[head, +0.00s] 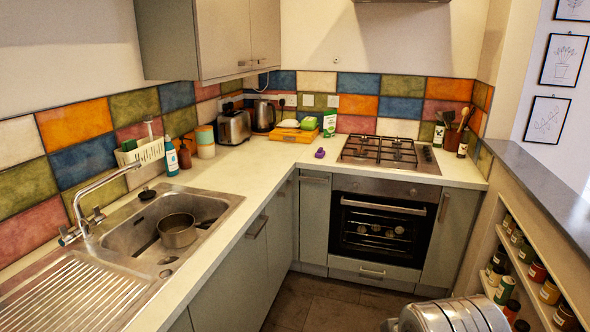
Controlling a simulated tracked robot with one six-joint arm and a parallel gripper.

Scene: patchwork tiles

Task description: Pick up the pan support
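The pan support (382,152) is a set of black metal grates on the gas hob (424,166). The hob is set into the pale worktop above the oven, at the back right of the kitchen in the head view. The grates lie flat over the burners, with nothing standing on them. It is too small to tell whether they are one piece or several. My gripper does not show. A silvery rounded part at the bottom edge seems to be my own arm.
The oven (377,227) is shut below the hob. A purple object (320,153) lies left of the hob. A utensil pot (452,137) stands to its right. The sink (117,243) holds a pan (177,230). Open floor (325,304) lies before the cabinets; a jar shelf (522,268) bounds the right.

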